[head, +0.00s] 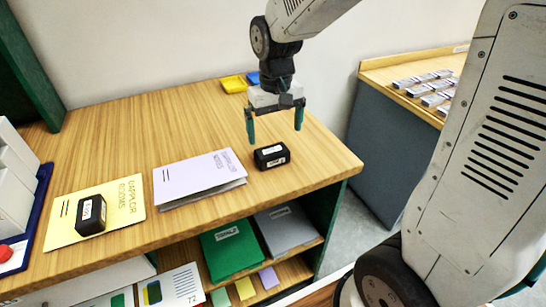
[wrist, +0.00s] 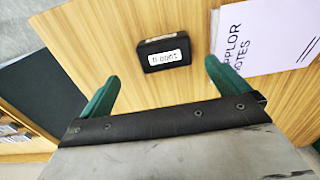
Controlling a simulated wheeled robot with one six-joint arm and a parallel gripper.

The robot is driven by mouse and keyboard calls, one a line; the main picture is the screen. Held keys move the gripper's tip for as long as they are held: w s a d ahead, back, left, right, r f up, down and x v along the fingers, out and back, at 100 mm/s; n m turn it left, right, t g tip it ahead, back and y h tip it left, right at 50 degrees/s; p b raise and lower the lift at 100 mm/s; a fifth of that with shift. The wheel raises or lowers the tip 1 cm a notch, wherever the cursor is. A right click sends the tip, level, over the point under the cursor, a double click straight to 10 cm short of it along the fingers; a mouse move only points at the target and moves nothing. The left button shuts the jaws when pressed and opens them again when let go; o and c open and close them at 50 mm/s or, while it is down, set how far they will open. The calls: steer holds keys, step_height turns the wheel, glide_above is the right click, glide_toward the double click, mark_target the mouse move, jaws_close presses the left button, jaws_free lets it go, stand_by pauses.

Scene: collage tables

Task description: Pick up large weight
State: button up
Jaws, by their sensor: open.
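A black block-shaped weight (head: 272,156) with a white label lies on the wooden table, right of the lilac booklet. It also shows in the wrist view (wrist: 165,46), just beyond the fingertips and roughly between them; its label is too small to read surely. A second black weight (head: 91,215) with a white label lies on the yellow booklet at the left. The two look similar in size, so I cannot tell which is larger. My gripper (head: 275,134) points down with its green fingers apart and empty, above the first weight and apart from it.
The lilac booklet (head: 200,178) lies left of the nearer weight, and the yellow booklet (head: 124,204) lies farther left. Yellow (head: 233,84) and blue pads sit at the back. A side table (head: 408,73) holds several small metal pieces. Bare wood surrounds much of the first weight.

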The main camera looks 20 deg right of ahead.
mark_target(272, 150)
steer(key=f, duration=0.7)
steer(key=shift+w+a+f, duration=0.15)
steer(key=shift+a+f, duration=0.1)
steer(key=shift+a, duration=0.1)
steer(key=c, duration=1.8)
steer(key=shift+r, duration=0.2)
